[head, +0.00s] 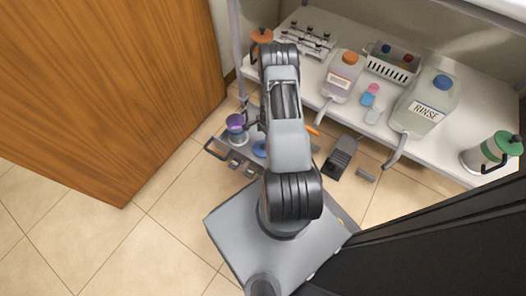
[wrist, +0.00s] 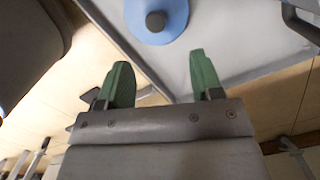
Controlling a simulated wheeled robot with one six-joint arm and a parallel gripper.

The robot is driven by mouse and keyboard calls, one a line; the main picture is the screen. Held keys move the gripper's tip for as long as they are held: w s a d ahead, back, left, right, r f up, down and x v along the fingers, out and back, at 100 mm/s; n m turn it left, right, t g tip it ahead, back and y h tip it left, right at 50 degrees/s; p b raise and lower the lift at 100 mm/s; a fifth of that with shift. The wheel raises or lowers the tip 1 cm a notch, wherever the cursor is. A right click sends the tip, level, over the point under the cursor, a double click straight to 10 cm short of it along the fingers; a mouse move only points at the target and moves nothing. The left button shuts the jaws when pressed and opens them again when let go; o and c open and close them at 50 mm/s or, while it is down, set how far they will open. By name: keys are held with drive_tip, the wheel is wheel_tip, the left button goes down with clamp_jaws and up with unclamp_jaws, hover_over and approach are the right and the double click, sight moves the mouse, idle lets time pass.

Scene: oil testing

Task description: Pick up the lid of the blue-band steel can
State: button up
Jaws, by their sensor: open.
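A round blue lid (wrist: 156,22) with a dark knob at its middle shows at the top of the wrist view, cut off by the frame edge. A small blue patch (head: 260,149) beside my arm in the head view looks like the same lid, partly hidden. I cannot tell whether a steel can is under it. My gripper (wrist: 162,72) is open, with its two green fingers apart and nothing between them. The lid lies beyond the fingertips, and I see no contact. My arm hides most of the gripper in the head view.
A purple-topped can (head: 236,124) stands left of the blue patch, by a dark-framed tray (head: 216,150). The white bench (head: 455,135) holds an orange-capped bottle (head: 342,80), a RINSE jug (head: 424,103), a white basket (head: 391,66) and a green-topped can (head: 490,152). A wooden panel (head: 110,80) stands left.

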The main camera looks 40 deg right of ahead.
sight(263, 145)
drive_tip(key=f, duration=0.1)
drive_tip(key=f+b, duration=0.1)
drive_tip(key=f, duration=0.3)
drive_tip(key=shift+a+b, duration=0.35)
drive_tip(key=f+b, duration=0.2)
drive_tip(key=f, duration=0.1)
drive_tip(key=a+f+b, duration=0.1)
drive_tip(key=f, duration=0.1)
drive_tip(key=shift+s+f, duration=0.2)
drive_tip(key=shift+s, duration=0.05)
drive_tip(key=shift+c, duration=0.2)
drive_tip(key=c, duration=0.9)
drive_tip(key=shift+r, duration=0.2)
drive_tip(key=shift+c, duration=0.2)
